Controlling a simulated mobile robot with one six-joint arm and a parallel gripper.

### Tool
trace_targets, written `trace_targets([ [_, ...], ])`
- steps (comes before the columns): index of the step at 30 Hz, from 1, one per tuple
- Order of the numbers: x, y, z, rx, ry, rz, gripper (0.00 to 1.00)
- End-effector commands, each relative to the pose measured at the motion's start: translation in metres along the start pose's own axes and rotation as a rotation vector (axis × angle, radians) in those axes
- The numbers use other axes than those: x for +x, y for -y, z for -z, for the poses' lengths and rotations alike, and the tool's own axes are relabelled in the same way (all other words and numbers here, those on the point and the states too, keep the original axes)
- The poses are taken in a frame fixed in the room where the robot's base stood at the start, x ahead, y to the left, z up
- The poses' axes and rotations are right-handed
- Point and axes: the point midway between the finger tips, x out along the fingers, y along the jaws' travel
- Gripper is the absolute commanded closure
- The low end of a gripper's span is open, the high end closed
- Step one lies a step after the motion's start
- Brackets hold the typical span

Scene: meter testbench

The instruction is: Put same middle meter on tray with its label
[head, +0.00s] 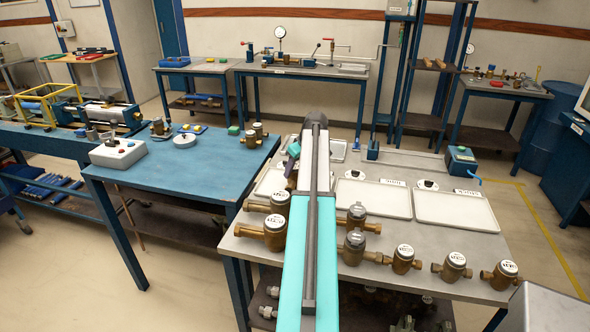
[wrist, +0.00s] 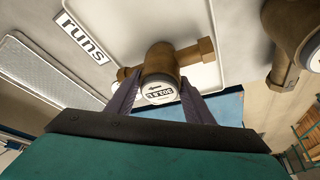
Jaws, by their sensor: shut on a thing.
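In the wrist view my gripper (wrist: 160,92) is shut on a brass meter (wrist: 175,62) with a white dial face, one finger on each side of the dial. The meter is over a pale tray (wrist: 228,45); I cannot tell whether it touches it. A label reading "runs" (wrist: 81,37) stands beside the tray. In the head view my gripper (head: 290,168) is over the left tray (head: 264,188), partly hidden by my arm. The middle tray (head: 370,200) and right tray (head: 455,212) look empty, each with a white label behind it.
Another brass meter (wrist: 285,45) lies beside the tray in the wrist view. In the head view, several brass meters (head: 453,266) stand along the bench's front part, and two (head: 275,235) lie left of my arm. A green-and-blue box (head: 461,160) stands at the back right.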

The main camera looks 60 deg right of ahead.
Motion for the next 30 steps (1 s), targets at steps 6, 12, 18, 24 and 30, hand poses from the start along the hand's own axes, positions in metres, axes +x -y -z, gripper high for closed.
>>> trace_targets([
  [6,0.002,0.0,-0.001,0.0,0.0,0.0,0.38],
  [12,0.002,0.0,-0.001,0.0,0.0,0.0,0.34],
  [18,0.0,0.0,0.0,0.0,0.0,0.0,0.34],
  [24,-0.008,-0.001,-0.001,0.001,0.0,0.0,0.34],
  [30,-0.028,-0.001,-0.001,0.001,-0.001,-0.002,0.34],
])
